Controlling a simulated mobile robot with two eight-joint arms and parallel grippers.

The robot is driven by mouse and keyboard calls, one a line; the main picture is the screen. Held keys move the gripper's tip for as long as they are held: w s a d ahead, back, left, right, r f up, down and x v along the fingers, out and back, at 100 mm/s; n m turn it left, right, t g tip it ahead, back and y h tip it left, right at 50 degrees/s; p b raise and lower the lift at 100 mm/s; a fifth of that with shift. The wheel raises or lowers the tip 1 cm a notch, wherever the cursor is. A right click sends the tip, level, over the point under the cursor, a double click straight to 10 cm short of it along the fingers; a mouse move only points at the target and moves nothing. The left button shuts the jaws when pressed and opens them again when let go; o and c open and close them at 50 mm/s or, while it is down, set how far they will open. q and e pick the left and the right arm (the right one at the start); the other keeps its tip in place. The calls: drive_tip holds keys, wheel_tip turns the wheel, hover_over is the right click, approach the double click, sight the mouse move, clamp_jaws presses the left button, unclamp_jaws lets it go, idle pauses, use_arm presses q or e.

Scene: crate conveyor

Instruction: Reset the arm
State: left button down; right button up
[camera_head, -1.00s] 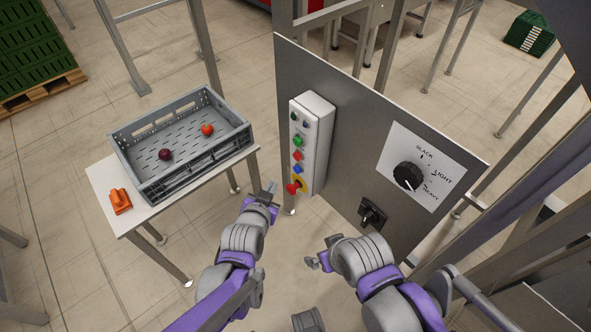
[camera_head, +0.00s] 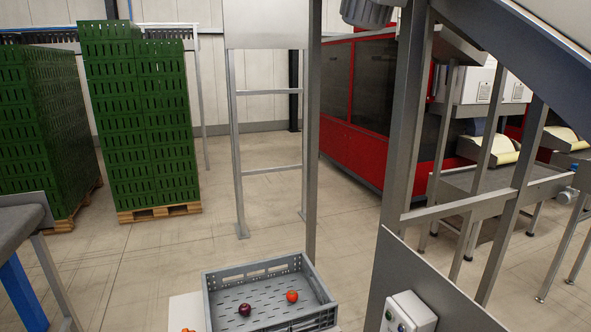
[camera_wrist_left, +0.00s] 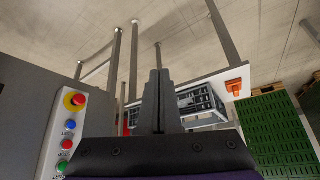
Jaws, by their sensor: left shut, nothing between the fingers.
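My left gripper (camera_wrist_left: 158,85) is shut and empty in the left wrist view, with the fingers together. Beyond it in that view is the control box (camera_wrist_left: 68,135), with a red knob on yellow and several coloured buttons. The box's top (camera_head: 408,312) also shows at the bottom of the head view. Neither of my arms is in the head view, and my right gripper is in no current view.
A grey crate (camera_head: 215,298) with a dark purple fruit (camera_head: 244,309) and a red fruit (camera_head: 292,296) stands on a small white table (camera_head: 186,311). Green crate stacks (camera_head: 140,120) stand at the back left. A grey panel (camera_head: 440,285) and metal posts are at right.

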use_arm(q)
drive_tip(key=s+a+f+n+g+y, duration=0.1)
drive_tip(key=s+a+n+g, duration=0.1)
drive_tip(key=s+a, duration=0.45)
wheel_tip(320, 180, up, 16)
drive_tip(key=w+d+t+p, duration=0.1)
drive_tip(key=d+p, duration=0.1)
drive_tip(key=p, duration=1.2)
drive_tip(key=shift+w+r+p, duration=0.25)
drive_tip(key=shift+w+p, duration=0.15)
use_arm(e)
wheel_tip(320, 180, up, 16)
drive_tip(key=w, duration=0.2)
drive_tip(key=shift+r+t, duration=0.25)
drive_tip(key=shift+t, duration=0.05)
